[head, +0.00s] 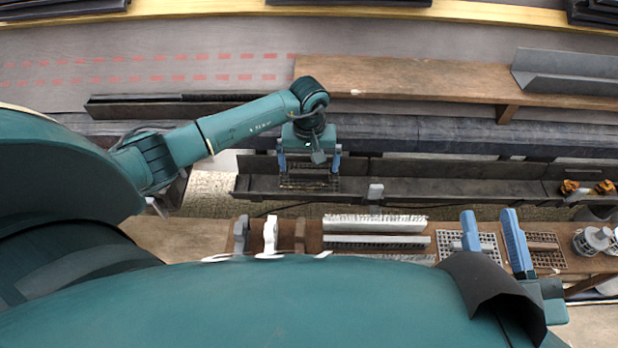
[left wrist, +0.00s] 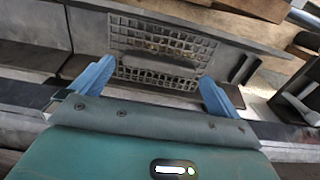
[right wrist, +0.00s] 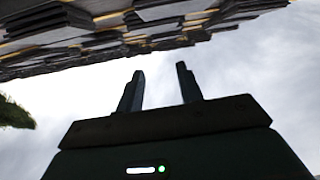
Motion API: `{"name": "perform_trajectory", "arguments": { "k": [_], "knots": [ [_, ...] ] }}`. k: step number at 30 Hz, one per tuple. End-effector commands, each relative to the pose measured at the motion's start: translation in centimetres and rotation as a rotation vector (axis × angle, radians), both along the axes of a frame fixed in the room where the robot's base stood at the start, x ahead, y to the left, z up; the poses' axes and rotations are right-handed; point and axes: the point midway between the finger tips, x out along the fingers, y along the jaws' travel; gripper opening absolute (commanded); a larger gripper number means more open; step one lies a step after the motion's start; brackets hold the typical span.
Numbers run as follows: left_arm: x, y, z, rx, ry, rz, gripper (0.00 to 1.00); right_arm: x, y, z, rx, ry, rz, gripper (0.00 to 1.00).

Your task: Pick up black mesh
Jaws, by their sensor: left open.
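The black mesh (head: 310,183) is a dark grid piece lying in the dark gutter below my left gripper (head: 309,167). In the left wrist view the mesh (left wrist: 160,42) shows as a grid panel with a solid dark bar across its middle. My left gripper (left wrist: 150,85) is open, its blue fingers spread to either side of the mesh. I cannot tell whether they touch it. My right gripper (head: 493,235) is open and empty, far to the right of the mesh. In the right wrist view its fingers (right wrist: 160,72) point up towards roof tiles and sky.
The gutter (head: 430,188) runs along the roof edge. A wooden bench (head: 390,249) in front holds brushes (head: 375,224), a pale mesh (head: 448,240), a brown mesh (head: 548,252) and other tools. A wooden plank (head: 420,78) lies behind, with a grey angled piece (head: 565,72) on it.

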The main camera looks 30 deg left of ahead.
Motion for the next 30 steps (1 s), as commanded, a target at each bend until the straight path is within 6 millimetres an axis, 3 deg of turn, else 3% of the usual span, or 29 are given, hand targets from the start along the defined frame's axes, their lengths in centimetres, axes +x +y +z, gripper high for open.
{"name": "perform_trajectory", "arguments": {
  "k": [1, 4, 12, 23, 30],
  "knots": [
    [-0.2, -0.1, -1.5, -0.003, 0.003, 0.000, 1.00, -0.1, 0.1, -0.7, 0.012, 0.004, 0.004, 0.36],
    [-0.1, 0.0, -2.6, -0.001, 0.003, 0.002, 1.00, 0.1, 0.1, -0.5, 0.016, -0.009, 0.009, 0.36],
    [-0.1, 0.0, -2.7, 0.000, 0.001, 0.000, 0.99, 0.3, 0.1, 1.3, 0.016, -0.063, 0.022, 0.36],
    [0.0, 0.0, -2.7, 0.000, 0.000, 0.001, 0.70, 0.2, 0.2, 0.8, 0.014, -0.050, 0.022, 0.36],
    [0.0, 0.0, -2.5, 0.000, 0.000, 0.001, 0.68, 0.1, 0.2, 0.5, 0.015, -0.036, 0.019, 0.36]
  ]
}}
